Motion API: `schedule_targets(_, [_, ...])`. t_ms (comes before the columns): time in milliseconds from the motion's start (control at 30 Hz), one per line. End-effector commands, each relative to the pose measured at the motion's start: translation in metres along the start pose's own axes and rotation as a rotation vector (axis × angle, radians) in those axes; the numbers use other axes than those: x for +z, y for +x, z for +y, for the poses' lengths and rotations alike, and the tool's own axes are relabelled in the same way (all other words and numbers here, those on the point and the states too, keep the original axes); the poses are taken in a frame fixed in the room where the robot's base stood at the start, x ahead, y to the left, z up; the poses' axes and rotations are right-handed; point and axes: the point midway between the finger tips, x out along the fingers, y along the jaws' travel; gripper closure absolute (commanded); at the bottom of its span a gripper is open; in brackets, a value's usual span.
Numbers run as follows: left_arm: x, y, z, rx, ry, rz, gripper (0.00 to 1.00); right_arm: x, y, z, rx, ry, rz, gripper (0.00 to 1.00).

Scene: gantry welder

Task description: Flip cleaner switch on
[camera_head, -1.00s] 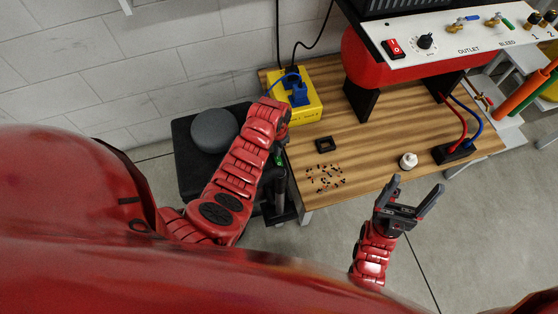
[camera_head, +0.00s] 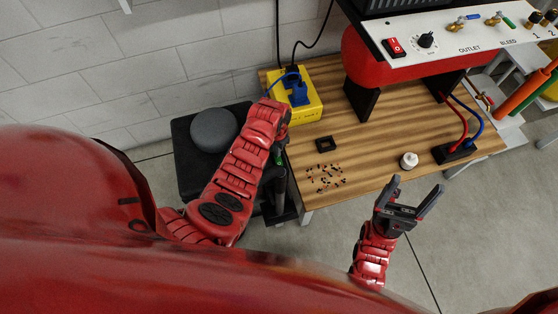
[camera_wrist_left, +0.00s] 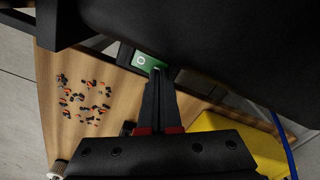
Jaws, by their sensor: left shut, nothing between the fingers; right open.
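A green switch (camera_wrist_left: 146,62) with a white ring mark shows in the left wrist view, in a dark housing at the table's edge. A sliver of green (camera_head: 279,158) shows in the head view beside my left gripper (camera_head: 281,147), which mostly hides it. In the left wrist view my left gripper (camera_wrist_left: 158,72) is shut and empty, its fingertips right at the switch's lower right edge. I cannot tell whether they touch it. My right gripper (camera_head: 409,203) is open and empty, in front of the table.
The wooden table (camera_head: 380,150) holds a yellow box (camera_head: 308,112), scattered small parts (camera_head: 326,178), a black square piece (camera_head: 325,144) and a white bottle (camera_head: 409,160). A panel with a red switch (camera_head: 394,47) is above. A dark stool-like block with a grey disc (camera_head: 214,130) stands left.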

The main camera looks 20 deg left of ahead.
Motion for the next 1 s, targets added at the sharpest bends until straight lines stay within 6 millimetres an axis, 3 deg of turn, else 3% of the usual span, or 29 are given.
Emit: schedule_targets(1000, [0.0, 0.013, 0.0, 0.0, 0.0, -0.001, 1.0, 0.002, -0.009, 0.0, 0.0, 0.0, 0.0, 0.2])
